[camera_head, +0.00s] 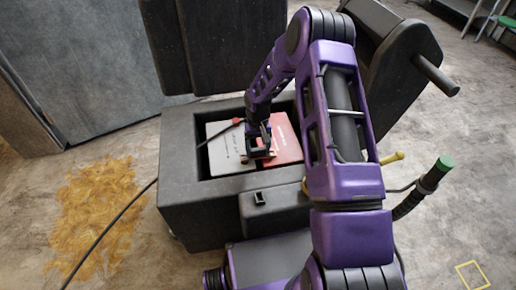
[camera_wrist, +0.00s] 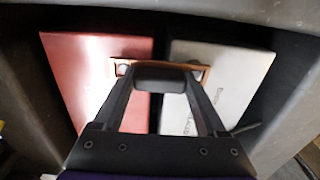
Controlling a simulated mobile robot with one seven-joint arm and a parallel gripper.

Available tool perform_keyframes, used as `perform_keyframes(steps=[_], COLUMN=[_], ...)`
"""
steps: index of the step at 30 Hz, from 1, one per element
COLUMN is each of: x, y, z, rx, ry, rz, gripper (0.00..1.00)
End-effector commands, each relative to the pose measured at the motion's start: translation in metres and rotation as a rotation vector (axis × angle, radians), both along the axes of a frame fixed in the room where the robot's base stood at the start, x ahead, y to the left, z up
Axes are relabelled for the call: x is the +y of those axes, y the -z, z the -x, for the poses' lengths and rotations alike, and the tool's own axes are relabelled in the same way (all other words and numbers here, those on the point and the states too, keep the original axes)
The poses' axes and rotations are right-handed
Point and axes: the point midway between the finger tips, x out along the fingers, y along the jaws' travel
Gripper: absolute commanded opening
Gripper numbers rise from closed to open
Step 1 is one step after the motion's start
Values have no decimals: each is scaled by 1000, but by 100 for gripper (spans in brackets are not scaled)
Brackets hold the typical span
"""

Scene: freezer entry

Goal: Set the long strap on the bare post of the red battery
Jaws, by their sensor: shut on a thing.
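The red battery (camera_head: 287,146) sits in the right of a dark open compartment, beside a grey battery (camera_head: 222,153). In the wrist view the red battery (camera_wrist: 82,75) is on the left and the grey one (camera_wrist: 235,75) on the right. My gripper (camera_head: 261,150) is shut on the black grip (camera_wrist: 168,76) of a copper-coloured strap (camera_wrist: 204,72). The strap spans the gap between the batteries. Its left end is over the red battery, by a silvery round post (camera_wrist: 121,69); its right end is over the grey battery. I cannot tell whether it is seated.
The compartment's thick dark walls (camera_head: 180,165) surround the batteries closely. A black cable (camera_head: 112,225) crosses the floor and wall at left; a red clamp (camera_head: 238,121) lies by the grey battery. An ochre stain (camera_head: 95,210) marks open floor.

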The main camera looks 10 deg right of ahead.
Motion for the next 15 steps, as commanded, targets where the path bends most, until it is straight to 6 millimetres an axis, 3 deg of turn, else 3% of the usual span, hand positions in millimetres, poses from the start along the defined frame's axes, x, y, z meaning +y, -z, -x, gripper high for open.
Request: perform_keyframes(steps=[15], x=[0], y=[11], z=[0], rx=[0], ry=[0], rz=[-1], gripper=[19])
